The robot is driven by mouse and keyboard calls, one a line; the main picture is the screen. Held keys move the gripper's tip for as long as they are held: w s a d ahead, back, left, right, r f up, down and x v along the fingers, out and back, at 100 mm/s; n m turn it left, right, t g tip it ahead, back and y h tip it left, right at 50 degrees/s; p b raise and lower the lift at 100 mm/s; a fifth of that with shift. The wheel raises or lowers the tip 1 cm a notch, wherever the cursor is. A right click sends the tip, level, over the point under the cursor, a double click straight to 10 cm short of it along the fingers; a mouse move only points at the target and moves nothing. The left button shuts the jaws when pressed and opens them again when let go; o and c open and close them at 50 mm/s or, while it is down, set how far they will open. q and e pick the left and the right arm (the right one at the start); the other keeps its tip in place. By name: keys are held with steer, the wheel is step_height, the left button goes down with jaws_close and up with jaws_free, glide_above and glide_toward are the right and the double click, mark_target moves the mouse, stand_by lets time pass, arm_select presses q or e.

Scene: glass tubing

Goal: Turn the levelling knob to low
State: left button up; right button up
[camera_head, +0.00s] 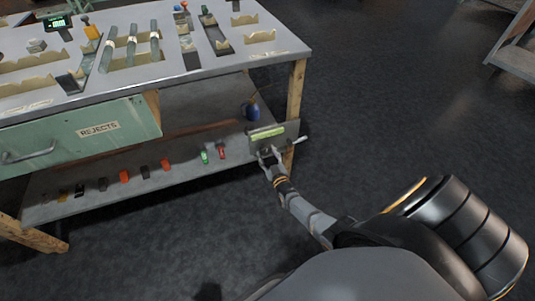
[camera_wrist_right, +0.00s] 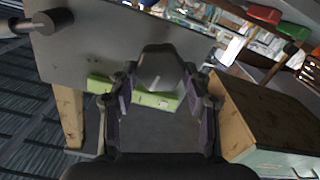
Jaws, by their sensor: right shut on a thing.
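A grey panel (camera_head: 256,146) hangs at the right end of the bench's lower shelf, with a yellow-green level strip (camera_head: 267,134) on it. My right gripper (camera_head: 268,154) is at this panel, just below the strip. In the right wrist view the gripper (camera_wrist_right: 158,88) is shut on a dark rounded knob (camera_wrist_right: 158,62) with a pale pointer line. The level strip (camera_wrist_right: 156,101) shows behind the fingers. Any low marking on the panel is too small to read. My left gripper is not in view.
A crank handle (camera_head: 297,141) sticks out right of the panel. Several red, green and black switches (camera_head: 205,156) line the shelf edge to its left. A green REJECTS drawer (camera_head: 80,133) is above the shelf. A wooden leg (camera_head: 296,88) stands close by.

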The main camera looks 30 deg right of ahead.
steer(key=shift+f+n, duration=0.1)
steer(key=shift+n, duration=0.6)
steer(key=o, duration=1.1)
steer(key=shift+n, duration=0.3)
steer(key=shift+o, duration=0.2)
steer(key=shift+s, duration=0.1)
steer(key=v, duration=1.2)
steer(key=shift+a, duration=0.1)
